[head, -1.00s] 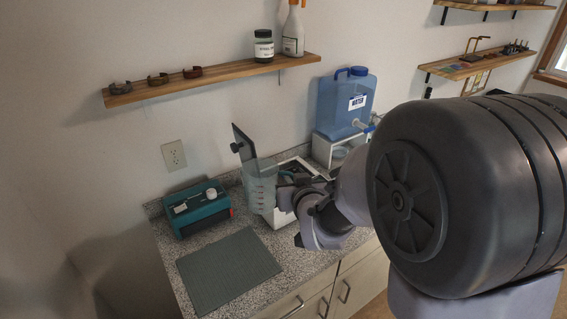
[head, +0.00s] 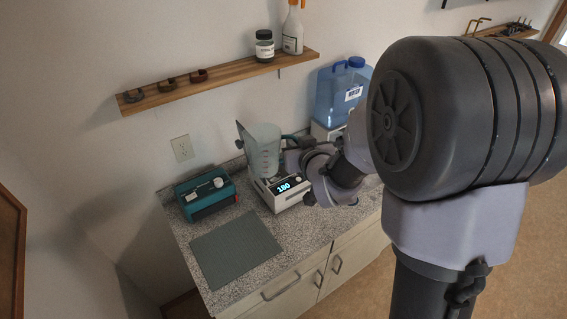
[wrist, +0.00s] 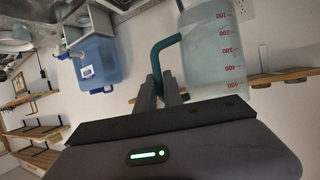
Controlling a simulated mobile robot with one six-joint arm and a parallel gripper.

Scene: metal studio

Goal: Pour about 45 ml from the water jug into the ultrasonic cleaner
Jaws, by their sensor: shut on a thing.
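The water jug (head: 262,150) is a clear, pale container with red volume marks and a teal handle. In the head view it is held about upright over the back of the ultrasonic cleaner (head: 264,198). The cleaner is a white box with a lit display reading 180, and its dark lid (head: 241,136) stands open behind the jug. My gripper (head: 292,150) is shut on the handle at the jug's right. In the upside-down wrist view, my gripper's fingers (wrist: 160,88) close on the handle beside the jug (wrist: 213,55). The jug hides most of the cleaner's opening.
A teal device (head: 205,198) and a grey mat (head: 236,248) lie left of the cleaner on the speckled counter (head: 196,232). A blue water container (head: 338,98) stands at the back right. A wooden shelf (head: 220,80) with several small items runs above.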

